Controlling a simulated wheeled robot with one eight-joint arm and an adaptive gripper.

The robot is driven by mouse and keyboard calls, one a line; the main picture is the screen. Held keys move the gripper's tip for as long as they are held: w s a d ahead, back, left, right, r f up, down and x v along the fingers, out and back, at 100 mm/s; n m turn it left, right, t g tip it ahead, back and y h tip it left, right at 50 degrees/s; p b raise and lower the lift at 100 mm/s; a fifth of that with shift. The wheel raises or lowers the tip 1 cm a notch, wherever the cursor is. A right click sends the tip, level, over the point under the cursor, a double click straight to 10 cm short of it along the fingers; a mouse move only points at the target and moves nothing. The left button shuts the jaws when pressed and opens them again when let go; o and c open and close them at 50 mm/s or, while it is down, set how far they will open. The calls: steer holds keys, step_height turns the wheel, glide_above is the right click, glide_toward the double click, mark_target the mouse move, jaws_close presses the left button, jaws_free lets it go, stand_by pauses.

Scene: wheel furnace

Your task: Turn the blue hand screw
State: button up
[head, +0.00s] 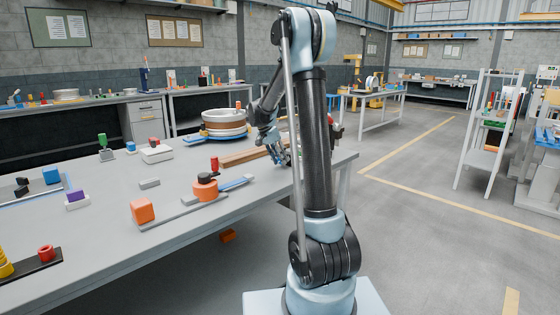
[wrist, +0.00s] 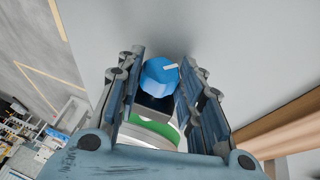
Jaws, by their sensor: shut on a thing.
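The blue hand screw (wrist: 159,76) shows in the wrist view as a round blue knob with a pale mark on its top, above a dark block and a green and white round part (wrist: 155,128). My gripper (wrist: 162,62) has one finger on each side of the knob and is shut on it. In the head view my gripper (head: 281,152) is low over the far right part of the grey workbench (head: 110,210). There I cannot make out the knob behind the fingers and arm.
A brown wooden bar (head: 245,156) lies beside my gripper. A round pan-like vessel (head: 224,122) stands behind it. Open floor lies right of the bench.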

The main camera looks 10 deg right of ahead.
steer(key=shift+w+a+g+h, duration=0.1)
steer(key=shift+w+g+h, duration=0.15)
steer(key=shift+g+h, duration=0.3)
steer(key=shift+n, duration=0.3)
steer(key=o, duration=1)
steer(key=shift+o, duration=0.2)
steer(key=v, duration=1.1)
steer(key=shift+w+a+r, duration=0.2)
steer(key=shift+a+r, duration=0.1)
